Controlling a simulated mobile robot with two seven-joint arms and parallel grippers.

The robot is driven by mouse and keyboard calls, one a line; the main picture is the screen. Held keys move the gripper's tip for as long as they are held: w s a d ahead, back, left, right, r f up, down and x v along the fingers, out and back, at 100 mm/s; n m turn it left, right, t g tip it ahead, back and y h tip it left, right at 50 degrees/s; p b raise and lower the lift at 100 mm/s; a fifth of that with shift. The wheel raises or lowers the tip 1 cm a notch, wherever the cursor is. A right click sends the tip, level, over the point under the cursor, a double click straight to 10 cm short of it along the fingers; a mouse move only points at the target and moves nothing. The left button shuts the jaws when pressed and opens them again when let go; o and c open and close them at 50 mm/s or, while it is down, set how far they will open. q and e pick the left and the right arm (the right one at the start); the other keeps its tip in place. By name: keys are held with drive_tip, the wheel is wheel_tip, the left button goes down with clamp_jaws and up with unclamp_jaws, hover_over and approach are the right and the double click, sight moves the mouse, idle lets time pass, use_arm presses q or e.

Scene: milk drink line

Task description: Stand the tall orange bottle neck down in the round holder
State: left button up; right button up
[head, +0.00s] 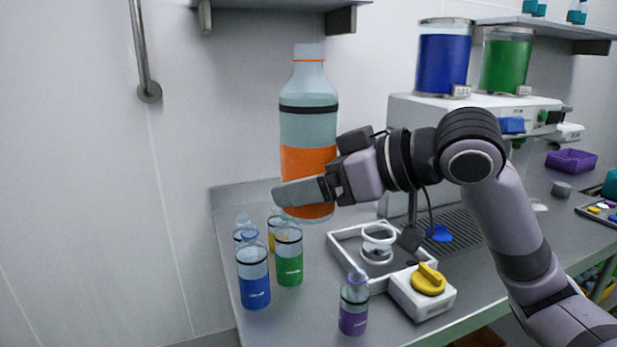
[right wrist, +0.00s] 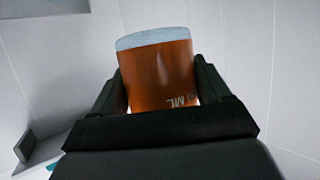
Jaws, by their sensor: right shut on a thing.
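The tall orange bottle (head: 309,108) is held in the air, upright with its neck up, above the left part of the counter. My right gripper (head: 300,192) is shut on its orange lower part. In the right wrist view the bottle's orange band (right wrist: 160,75) sits between both fingers of the gripper (right wrist: 160,92). The round holder (head: 378,235) is a pale ring standing in a square tray (head: 345,240) on the counter, below and to the right of the bottle. Nothing is seen in the ring. My left gripper is not in view.
Short blue (head: 253,278), green (head: 289,262), yellow and purple (head: 354,308) bottles stand on the counter left and in front of the tray. A white box with a yellow knob (head: 428,279) adjoins the tray. A dispenser (head: 480,115) stands behind; a shelf (head: 280,4) hangs above.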

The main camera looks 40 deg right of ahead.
drive_tip(key=s+a+r+b, duration=0.2)
drive_tip(key=s+a, duration=0.1)
drive_tip(key=s, duration=0.3)
drive_tip(key=shift+s+a, duration=0.2)
drive_tip(key=shift+a, duration=0.2)
drive_tip(key=n+t+h+b, duration=0.1)
drive_tip(key=n+h+b, duration=0.1)
drive_tip(key=n+b, duration=0.1)
drive_tip(key=shift+n+t+h, duration=0.3)
drive_tip(key=shift+n, duration=0.2)
